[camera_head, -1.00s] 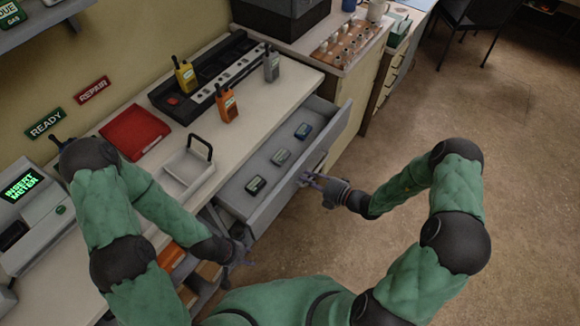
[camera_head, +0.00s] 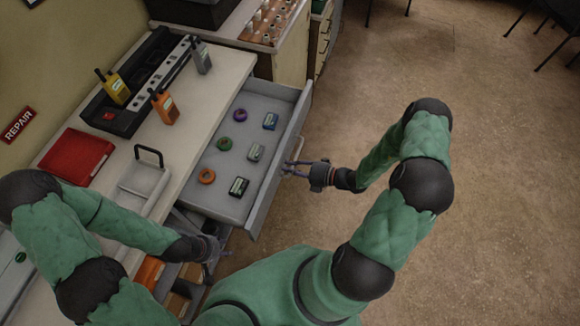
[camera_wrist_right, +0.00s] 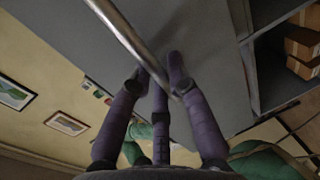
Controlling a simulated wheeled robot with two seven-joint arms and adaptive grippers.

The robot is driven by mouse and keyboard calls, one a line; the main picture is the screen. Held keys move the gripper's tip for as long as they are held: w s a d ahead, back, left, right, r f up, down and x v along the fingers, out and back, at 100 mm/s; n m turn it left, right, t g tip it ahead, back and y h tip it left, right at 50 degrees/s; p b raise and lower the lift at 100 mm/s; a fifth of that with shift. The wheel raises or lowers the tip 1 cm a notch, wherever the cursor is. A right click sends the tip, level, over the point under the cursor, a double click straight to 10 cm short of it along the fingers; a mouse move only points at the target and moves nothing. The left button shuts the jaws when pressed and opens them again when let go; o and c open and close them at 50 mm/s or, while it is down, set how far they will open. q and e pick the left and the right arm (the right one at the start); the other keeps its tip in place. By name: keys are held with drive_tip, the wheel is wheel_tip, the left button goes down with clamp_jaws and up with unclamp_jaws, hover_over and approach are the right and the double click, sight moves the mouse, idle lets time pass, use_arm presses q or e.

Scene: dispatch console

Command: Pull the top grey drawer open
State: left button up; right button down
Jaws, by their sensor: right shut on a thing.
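The top grey drawer (camera_head: 229,197) stands well out from under the worktop in the head view. Inside lie several small dark devices (camera_head: 255,152) and three rings, orange (camera_head: 207,176), green (camera_head: 225,144) and purple (camera_head: 240,115). My right gripper (camera_head: 287,168) is at the outside of the drawer front, shut on the handle. In the right wrist view the handle (camera_wrist_right: 118,29) is a metal bar crossing at the fingertips (camera_wrist_right: 158,72), with the grey front behind it. My left gripper (camera_head: 222,248) hangs empty beside the drawer's near end; its finger opening is too small to tell.
Open shelves with boxes lie below, near my left gripper.

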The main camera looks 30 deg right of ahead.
drive_tip(key=c, duration=1.2)
unclamp_jaws()
drive_tip(key=shift+o, duration=0.2)
drive_tip(key=v, duration=1.2)
drive_tip(key=shift+f, duration=0.1)
